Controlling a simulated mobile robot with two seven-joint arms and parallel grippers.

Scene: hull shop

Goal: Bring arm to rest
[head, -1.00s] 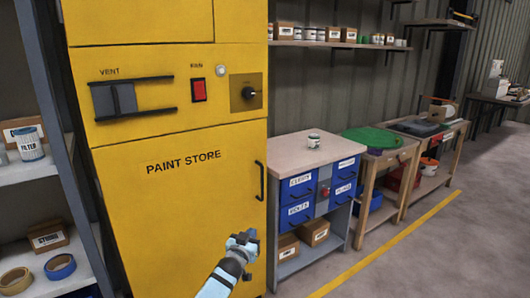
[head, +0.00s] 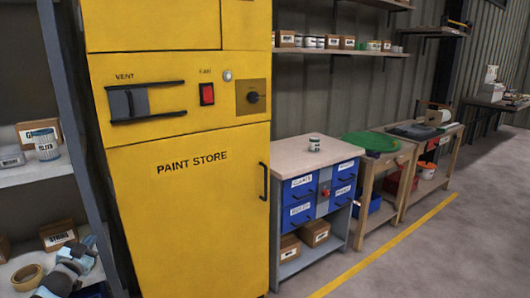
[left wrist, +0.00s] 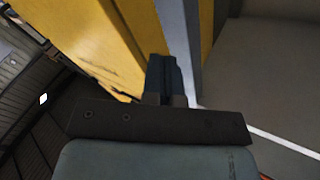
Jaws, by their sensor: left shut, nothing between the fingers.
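My left gripper (head: 88,245) is low at the left of the head view, in front of the grey shelf unit and left of the yellow paint store cabinet (head: 190,215). It is shut with nothing in it. In the left wrist view the closed fingers (left wrist: 165,80) show against the yellow cabinet side and a grey upright; I cannot tell the gap between them. My right gripper is not in view.
The grey shelf unit (head: 80,100) at the left holds a tin (head: 46,144), boxes and a tape roll (head: 27,277). Right of the cabinet stand a blue-drawer unit (head: 305,152) and workbenches. The floor (head: 450,255) at the right is clear.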

